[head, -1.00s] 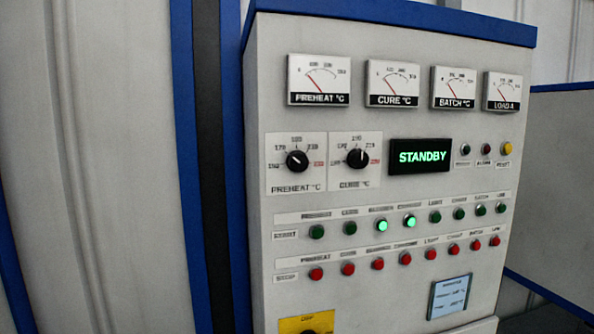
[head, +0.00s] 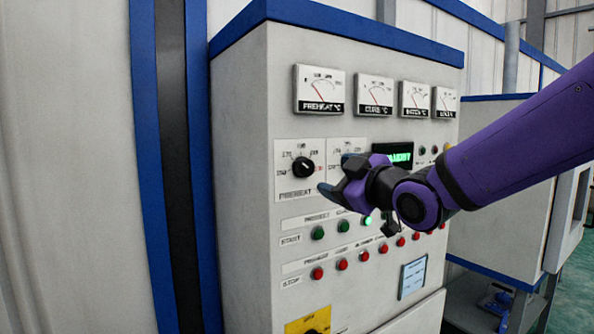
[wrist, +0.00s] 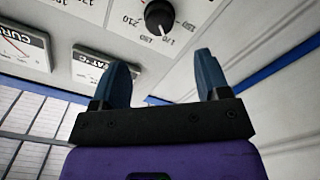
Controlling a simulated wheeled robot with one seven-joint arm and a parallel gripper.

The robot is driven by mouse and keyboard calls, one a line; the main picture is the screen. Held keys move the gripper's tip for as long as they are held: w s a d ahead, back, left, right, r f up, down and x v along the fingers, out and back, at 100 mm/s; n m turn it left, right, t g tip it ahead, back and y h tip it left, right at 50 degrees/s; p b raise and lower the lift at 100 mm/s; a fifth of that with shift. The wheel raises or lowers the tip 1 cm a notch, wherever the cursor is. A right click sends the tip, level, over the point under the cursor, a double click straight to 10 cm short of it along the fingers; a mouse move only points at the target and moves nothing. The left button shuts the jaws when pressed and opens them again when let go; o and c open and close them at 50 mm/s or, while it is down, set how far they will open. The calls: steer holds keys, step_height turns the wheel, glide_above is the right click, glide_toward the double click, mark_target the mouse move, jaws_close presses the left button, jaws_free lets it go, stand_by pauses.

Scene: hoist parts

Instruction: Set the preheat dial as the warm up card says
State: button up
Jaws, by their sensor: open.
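The preheat dial (head: 303,168) is a black knob on a white plate marked PREHEAT, on the grey panel's left side. It also shows at the top of the wrist view (wrist: 160,17); its white mark faces a label that may read 170. My gripper (head: 338,178) is open and empty, right of the dial and in front of the panel, apart from the dial in the picture. It hides most of the cure dial. In the wrist view its blue fingers stand apart below the knob. A pale blue card (head: 413,277) is at the panel's lower right; its text is too small to read.
Gauges (head: 319,90) line the panel's top. Green start buttons (head: 318,233) and red stop buttons (head: 317,272) run below the dials. A yellow plate (head: 308,322) with a black knob is at the bottom. My arm covers part of the green STANDBY display (head: 400,158).

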mark_target(309, 169)
steer(key=x, duration=1)
steer(key=shift+w+a, duration=0.1)
steer(key=shift+w, duration=0.15)
steer(key=c, duration=0.8)
